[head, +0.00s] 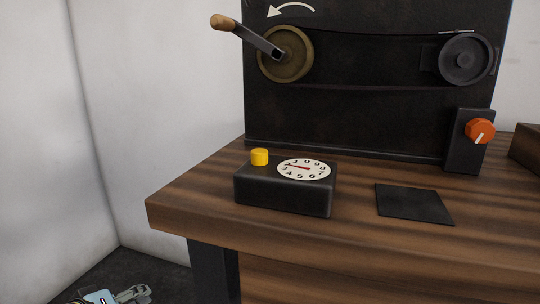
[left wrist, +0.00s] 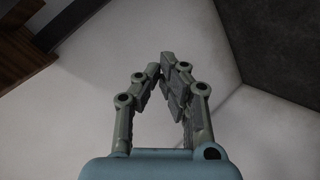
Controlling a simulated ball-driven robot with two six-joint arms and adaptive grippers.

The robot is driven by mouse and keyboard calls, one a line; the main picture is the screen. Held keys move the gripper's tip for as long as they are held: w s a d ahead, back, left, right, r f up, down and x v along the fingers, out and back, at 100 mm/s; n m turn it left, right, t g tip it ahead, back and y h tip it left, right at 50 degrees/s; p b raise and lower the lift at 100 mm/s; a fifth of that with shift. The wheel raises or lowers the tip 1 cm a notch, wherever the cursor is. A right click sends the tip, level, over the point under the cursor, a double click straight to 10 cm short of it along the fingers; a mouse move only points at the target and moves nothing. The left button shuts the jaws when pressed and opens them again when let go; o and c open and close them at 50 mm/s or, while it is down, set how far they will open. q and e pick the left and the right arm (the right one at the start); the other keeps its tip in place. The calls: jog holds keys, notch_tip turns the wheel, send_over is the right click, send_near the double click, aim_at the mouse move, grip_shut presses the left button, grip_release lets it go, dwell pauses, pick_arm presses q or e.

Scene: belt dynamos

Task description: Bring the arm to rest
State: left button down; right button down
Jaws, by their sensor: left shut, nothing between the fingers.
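My left gripper (head: 135,293) shows at the bottom left of the head view, low beside the table and away from everything on it. In the left wrist view its fingers (left wrist: 165,75) are closed together at the tips with nothing between them. Only the gripper end of the left arm shows in the head view; the rest is out of frame. My right gripper is in neither view.
The wooden table (head: 180,205) carries a black box with a dial (head: 283,192) and yellow button (head: 260,157), a dark mat (head: 414,204), and a black panel with a crank wheel (head: 287,58), pulley (head: 464,60) and orange knob (head: 480,130). Floor at left is clear.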

pick_arm(q)
jog(key=s+a+f+m+g+y+p, duration=0.25)
jog(key=s+f+g, duration=0.35)
jog(key=s+f, duration=1.5)
jog(key=s+f+m+g+y, duration=0.1)
jog(key=s+f+m+g, duration=0.1)
jog(key=s, duration=1.4)
jog(key=s+f+m+g+y, duration=0.1)
jog(key=s+f+m+g, duration=0.2)
jog(key=s, duration=1.3)
notch_tip(320, 180, down, 2)
jog(key=shift+s+a+f+y+p, duration=0.1)
jog(key=shift+s+a+y+p, duration=0.2)
jog(key=shift+s+y+p, duration=0.1)
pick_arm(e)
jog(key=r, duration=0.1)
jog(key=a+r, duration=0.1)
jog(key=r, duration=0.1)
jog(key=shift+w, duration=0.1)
